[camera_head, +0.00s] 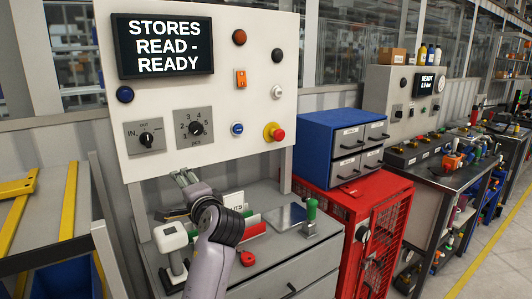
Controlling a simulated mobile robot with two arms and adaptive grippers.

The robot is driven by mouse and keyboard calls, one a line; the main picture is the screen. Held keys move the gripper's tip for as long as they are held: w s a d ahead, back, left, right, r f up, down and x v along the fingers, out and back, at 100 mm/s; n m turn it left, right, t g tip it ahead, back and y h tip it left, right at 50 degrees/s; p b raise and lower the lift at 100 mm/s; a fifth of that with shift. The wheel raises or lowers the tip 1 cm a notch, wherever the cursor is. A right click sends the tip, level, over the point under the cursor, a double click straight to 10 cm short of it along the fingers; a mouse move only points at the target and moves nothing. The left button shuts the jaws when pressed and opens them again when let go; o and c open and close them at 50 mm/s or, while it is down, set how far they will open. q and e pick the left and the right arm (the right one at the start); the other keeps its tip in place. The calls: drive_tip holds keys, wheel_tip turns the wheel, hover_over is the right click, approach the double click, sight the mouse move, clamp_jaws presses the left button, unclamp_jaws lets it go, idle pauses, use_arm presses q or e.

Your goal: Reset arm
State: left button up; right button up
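One of my arms comes up from the bottom edge, left of the middle, in the head view; I take it for the left. Its grey links and dark joint rise in front of the workbench. My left gripper (184,178) is small at its far end, just below the control panel's lower edge and in front of it. Its fingers are too small and partly hidden, so I cannot tell if they are open, and I see nothing clearly held. My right gripper and arm are not in view.
The control panel (222,85) stands behind, with the display "STORES READ - READY" (163,45), knobs and buttons. A white device (171,237), green-handled tool (311,212) and red item (247,258) are on the grey bench. Right are blue drawers (325,128) and a red cabinet (384,222).

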use_arm(q)
drive_tip(key=s+a+f+n+g+h, duration=0.2)
drive_tip(key=s+f, duration=0.6)
drive_tip(key=f, duration=0.5)
drive_tip(key=s+a+f+n+g+h, duration=0.25)
drive_tip(key=s+f, duration=0.55)
drive_tip(key=f, duration=0.5)
drive_tip(key=s+d+f+n+g+h, duration=0.1)
drive_tip(key=s+f+g+h, duration=0.15)
drive_tip(key=s, duration=0.65)
drive_tip(key=s+d+f+n+g+h, duration=0.15)
drive_tip(key=s+f, duration=0.25)
drive_tip(key=s, duration=0.5)
drive_tip(key=s+d+f+n+g+h, duration=0.1)
drive_tip(key=s+d+f+g, duration=0.15)
drive_tip(key=s, duration=0.75)
wheel_tip(320, 180, down, 27)
drive_tip(key=s, duration=0.2)
drive_tip(key=s+a+f+g, duration=0.1)
drive_tip(key=s+a+f, duration=0.1)
drive_tip(key=s+f, duration=0.6)
drive_tip(key=s+a+f+g, duration=0.1)
drive_tip(key=s+f, duration=0.7)
drive_tip(key=shift+s+a, duration=0.2)
drive_tip(key=shift+a, duration=0.2)
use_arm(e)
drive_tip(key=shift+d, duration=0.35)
